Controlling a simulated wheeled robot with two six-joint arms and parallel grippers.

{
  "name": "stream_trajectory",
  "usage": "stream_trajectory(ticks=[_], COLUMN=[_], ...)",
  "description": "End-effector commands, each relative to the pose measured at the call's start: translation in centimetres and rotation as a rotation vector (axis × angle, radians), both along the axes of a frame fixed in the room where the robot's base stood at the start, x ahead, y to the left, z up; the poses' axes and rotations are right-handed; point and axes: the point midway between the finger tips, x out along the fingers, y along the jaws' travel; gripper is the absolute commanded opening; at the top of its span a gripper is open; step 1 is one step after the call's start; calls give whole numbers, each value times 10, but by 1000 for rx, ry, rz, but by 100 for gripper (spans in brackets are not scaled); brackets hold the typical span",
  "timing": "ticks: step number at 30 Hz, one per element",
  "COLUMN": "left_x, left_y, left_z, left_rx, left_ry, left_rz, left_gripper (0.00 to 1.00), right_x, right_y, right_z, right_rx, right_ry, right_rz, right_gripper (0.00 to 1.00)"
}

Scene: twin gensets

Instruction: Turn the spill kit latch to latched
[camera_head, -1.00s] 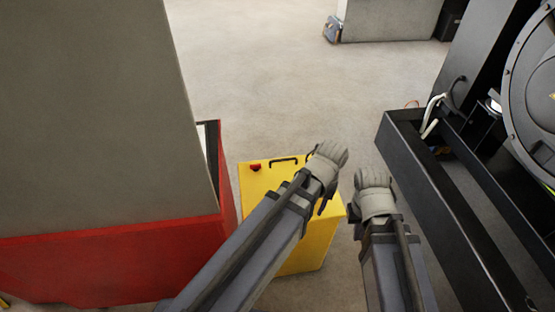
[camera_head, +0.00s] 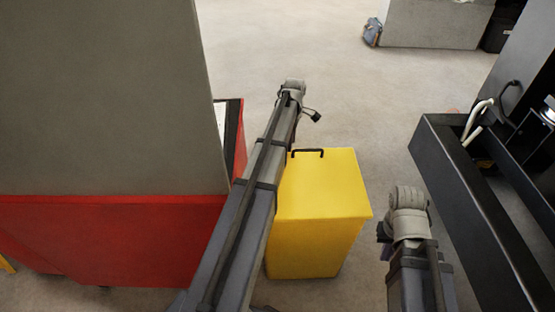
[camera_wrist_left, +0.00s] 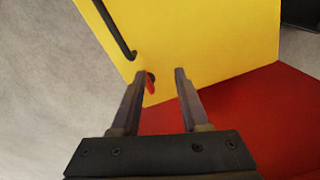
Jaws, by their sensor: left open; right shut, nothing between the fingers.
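The yellow spill kit box (camera_head: 320,190) stands on the floor with a black handle (camera_head: 308,151) on its top. In the left wrist view its yellow face (camera_wrist_left: 220,35) and handle (camera_wrist_left: 117,32) fill the upper part. A small red part (camera_wrist_left: 151,86), apparently the latch, shows beside the left-hand finger, which partly covers it; its turn position cannot be told. My left gripper (camera_wrist_left: 160,73) is open near it, contact unclear. In the head view my left arm hides the latch area. My right gripper (camera_head: 384,240) is right of the box, shut and empty.
A red base (camera_head: 110,240) under a large grey block (camera_head: 100,100) stands left of the box. A black frame (camera_head: 470,200) stands on the right. Open floor (camera_head: 320,40) lies beyond the box.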

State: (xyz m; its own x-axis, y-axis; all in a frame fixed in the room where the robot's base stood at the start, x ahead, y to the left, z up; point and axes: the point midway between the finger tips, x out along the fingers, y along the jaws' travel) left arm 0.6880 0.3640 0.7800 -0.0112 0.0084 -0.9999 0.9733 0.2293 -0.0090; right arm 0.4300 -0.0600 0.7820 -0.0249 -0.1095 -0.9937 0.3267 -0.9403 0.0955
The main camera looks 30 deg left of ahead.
Motion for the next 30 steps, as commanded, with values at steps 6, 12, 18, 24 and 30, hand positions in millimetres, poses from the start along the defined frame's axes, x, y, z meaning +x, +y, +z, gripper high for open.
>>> stream_trajectory(ticks=[6,12,18,24,30], left_x=[18,17,17,17,17], left_y=[64,69,69,68,68], left_z=[-21,-21,-29,-48,-75], left_rx=[-7,-8,-8,-8,-8], left_ry=[-10,-12,-12,-11,-11], left_rz=[291,324,321,320,319], left_gripper=[45,45,45,45,45], right_x=[0,0,0,0,0], right_y=[0,0,0,0,0], right_z=[-21,-21,-29,-48,-75], right_rx=[0,0,0,0,0], right_ry=[0,0,0,0,0], right_rz=[0,0,0,0,0], right_gripper=[0,0,0,0,0])
